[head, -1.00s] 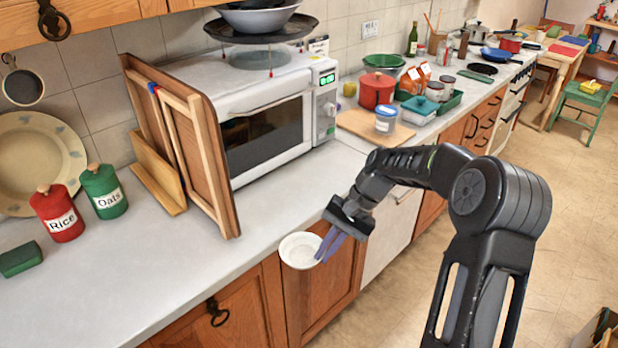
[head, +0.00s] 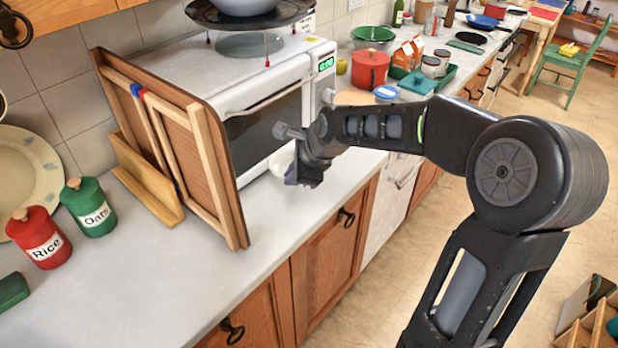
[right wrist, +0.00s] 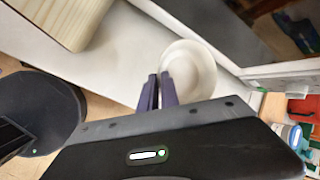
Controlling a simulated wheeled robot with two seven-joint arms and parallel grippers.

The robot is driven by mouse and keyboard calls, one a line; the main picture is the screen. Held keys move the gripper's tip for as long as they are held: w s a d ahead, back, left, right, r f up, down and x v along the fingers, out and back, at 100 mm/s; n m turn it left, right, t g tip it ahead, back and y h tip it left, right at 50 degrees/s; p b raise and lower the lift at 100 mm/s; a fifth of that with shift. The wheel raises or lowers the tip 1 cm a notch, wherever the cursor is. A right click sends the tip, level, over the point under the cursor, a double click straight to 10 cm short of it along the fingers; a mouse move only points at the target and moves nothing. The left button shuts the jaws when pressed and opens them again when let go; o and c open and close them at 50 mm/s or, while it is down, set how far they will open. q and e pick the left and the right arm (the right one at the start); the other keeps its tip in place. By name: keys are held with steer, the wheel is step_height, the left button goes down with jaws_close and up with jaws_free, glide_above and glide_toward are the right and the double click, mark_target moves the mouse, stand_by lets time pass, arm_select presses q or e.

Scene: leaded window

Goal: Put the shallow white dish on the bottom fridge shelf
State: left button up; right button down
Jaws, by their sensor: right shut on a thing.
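The shallow white dish (head: 281,161) is mostly hidden behind my right gripper (head: 293,176) in the head view, in front of the microwave. In the right wrist view the dish (right wrist: 194,66) shows as a round white bowl shape. The two purple fingers of my right gripper (right wrist: 157,92) are close together at its rim, shut on it. I cannot tell how far the dish is above the counter. My left gripper is not in view. No open fridge or fridge shelf shows.
The microwave (head: 268,118) stands right behind the dish. A wooden board rack (head: 190,160) leans to its left. Red and green canisters (head: 40,237) stand far left. The counter (head: 150,290) in front is clear. A white-fronted unit (head: 398,190) sits under the counter.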

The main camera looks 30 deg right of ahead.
step_height(320, 180, down, 4)
steer(key=b, duration=0.2)
steer(key=shift+s+f+b, duration=0.1)
steer(key=shift+f+b, duration=0.05)
steer(key=shift+b, duration=0.25)
steer(key=shift+f, duration=0.35)
steer(key=shift+f+b, duration=1.55)
steer(key=shift+f, duration=0.9)
